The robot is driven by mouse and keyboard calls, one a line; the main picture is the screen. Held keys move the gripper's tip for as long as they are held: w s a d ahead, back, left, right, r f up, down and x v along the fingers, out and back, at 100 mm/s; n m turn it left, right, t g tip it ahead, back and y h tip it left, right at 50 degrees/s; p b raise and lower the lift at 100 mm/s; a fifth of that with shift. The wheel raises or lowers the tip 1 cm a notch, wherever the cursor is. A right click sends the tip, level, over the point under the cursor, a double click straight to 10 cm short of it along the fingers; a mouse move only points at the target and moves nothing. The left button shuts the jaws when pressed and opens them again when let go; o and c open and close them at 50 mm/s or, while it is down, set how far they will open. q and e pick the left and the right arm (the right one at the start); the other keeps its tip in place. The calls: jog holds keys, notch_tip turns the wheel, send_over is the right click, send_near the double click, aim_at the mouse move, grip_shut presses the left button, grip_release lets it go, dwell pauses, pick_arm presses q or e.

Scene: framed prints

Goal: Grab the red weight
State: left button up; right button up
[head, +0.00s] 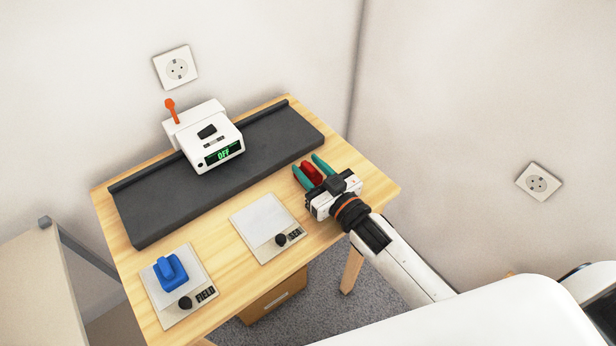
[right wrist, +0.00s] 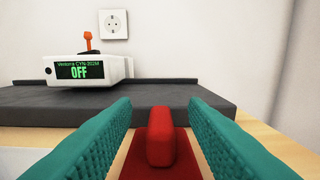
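The red weight (head: 311,173) is on the wooden table, just right of the dark grey platform. In the right wrist view the red weight (right wrist: 161,140) has a raised handle on a wider base. My right gripper (head: 308,170) is open, with its teal fingers on either side of the weight's handle. In the right wrist view the fingers (right wrist: 160,135) show gaps on both sides of the handle, so they do not touch it. My left gripper is in neither view.
A white device (head: 208,140) reading OFF, with an orange lever (head: 171,108), stands over the dark platform (head: 150,205). A blue weight (head: 171,271) sits on a plate labelled FIELD (head: 205,262). Another plate (head: 262,218) is empty. The wooden table (head: 125,240) stands near the walls.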

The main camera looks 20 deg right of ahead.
jog(key=shift+w+a+f, duration=0.1)
jog(key=shift+w+a, duration=0.1)
jog(key=shift+w, duration=0.35)
grip_shut()
